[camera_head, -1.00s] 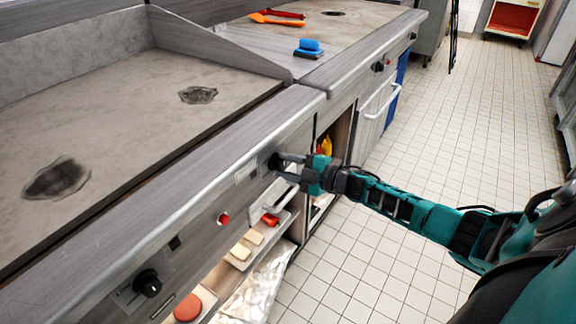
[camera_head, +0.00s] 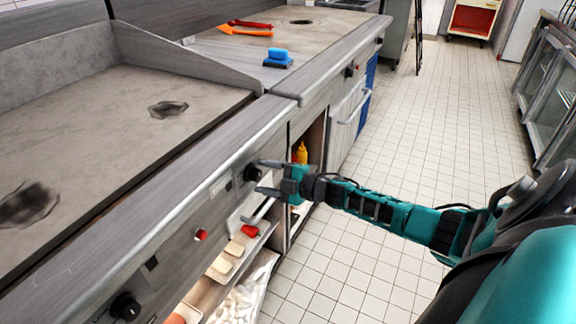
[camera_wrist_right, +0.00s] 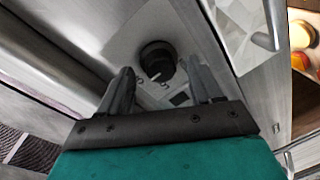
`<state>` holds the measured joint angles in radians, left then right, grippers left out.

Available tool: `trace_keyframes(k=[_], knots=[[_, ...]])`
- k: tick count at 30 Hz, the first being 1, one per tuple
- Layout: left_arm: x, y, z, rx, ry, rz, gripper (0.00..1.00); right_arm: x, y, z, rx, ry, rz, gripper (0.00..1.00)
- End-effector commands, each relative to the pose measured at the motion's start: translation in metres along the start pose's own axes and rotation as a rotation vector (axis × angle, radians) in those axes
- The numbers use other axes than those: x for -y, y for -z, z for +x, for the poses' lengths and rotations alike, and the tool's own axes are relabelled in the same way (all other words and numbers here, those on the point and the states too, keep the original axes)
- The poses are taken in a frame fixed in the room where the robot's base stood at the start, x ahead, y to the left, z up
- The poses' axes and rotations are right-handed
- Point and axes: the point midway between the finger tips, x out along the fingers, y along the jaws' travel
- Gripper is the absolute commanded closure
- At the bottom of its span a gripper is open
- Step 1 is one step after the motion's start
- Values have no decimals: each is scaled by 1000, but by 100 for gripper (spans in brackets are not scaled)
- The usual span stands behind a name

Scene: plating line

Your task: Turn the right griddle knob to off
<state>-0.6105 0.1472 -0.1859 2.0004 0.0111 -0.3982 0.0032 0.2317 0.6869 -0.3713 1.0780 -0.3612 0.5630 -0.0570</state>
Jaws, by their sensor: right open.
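The right griddle knob (camera_head: 252,173) is black and sits on the grey front panel of the griddle (camera_head: 110,115). My right gripper (camera_head: 262,176) is open in front of the knob, one finger above and one below in the head view. In the wrist view its fingertips (camera_wrist_right: 160,70) lie either side of the knob, with gaps showing; I see no contact. My left gripper is not in view.
Another black knob (camera_head: 125,306) and a red button (camera_head: 201,235) are on the same panel to the left. A blue scrubber (camera_head: 278,58) and orange and red utensils (camera_head: 246,30) lie on the far counter. The tiled floor (camera_head: 430,120) to the right is clear.

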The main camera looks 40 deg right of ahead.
Motion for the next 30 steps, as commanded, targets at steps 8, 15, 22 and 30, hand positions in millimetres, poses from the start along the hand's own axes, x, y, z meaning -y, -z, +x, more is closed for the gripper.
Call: trace_keyframes(k=[8,15,22,30], knots=[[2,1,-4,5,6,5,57,0,0,-50,2,5,-1,35],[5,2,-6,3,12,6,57,0,0,-92,1,3,0,35],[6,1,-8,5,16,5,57,-1,0,-115,0,1,-1,35],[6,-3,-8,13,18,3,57,-1,0,-119,-1,0,-1,35]])
